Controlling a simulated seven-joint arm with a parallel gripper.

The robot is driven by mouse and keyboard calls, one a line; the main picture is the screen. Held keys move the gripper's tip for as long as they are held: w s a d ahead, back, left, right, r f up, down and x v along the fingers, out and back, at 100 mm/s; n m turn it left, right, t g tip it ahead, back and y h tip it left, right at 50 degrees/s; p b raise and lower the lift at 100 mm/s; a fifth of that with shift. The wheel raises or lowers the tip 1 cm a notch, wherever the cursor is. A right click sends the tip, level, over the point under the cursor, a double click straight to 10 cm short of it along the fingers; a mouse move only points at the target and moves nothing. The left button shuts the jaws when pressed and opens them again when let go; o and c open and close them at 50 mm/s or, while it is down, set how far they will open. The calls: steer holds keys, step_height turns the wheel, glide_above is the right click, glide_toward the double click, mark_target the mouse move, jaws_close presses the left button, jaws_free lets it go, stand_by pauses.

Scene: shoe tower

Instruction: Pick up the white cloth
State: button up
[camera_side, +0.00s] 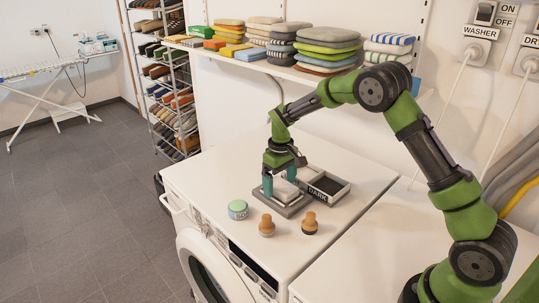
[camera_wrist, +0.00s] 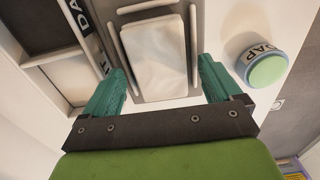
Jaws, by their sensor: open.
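The white cloth (camera_wrist: 153,60) lies folded on a grey tray with raised light rims (camera_wrist: 192,45) in the wrist view. In the side view the tray (camera_side: 289,208) sits on top of the washer, and the cloth is mostly hidden behind my fingers. My gripper (camera_wrist: 165,88) is open, with one teal finger on each side of the cloth's near end. In the side view my gripper (camera_side: 279,187) points down over the tray. I cannot tell whether the fingers touch the cloth.
A box labelled DARK (camera_side: 325,187) stands close behind the tray. A round green-lidded tin (camera_side: 238,210) and two wooden-handled brushes (camera_side: 267,226) (camera_side: 310,224) stand in front. A shelf of folded cloths (camera_side: 290,68) hangs behind. The washer top (camera_side: 215,178) is clear at left.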

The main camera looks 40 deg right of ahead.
steer(key=shift+c, duration=0.4)
steer(key=c, duration=1)
steer(key=shift+c, duration=0.2)
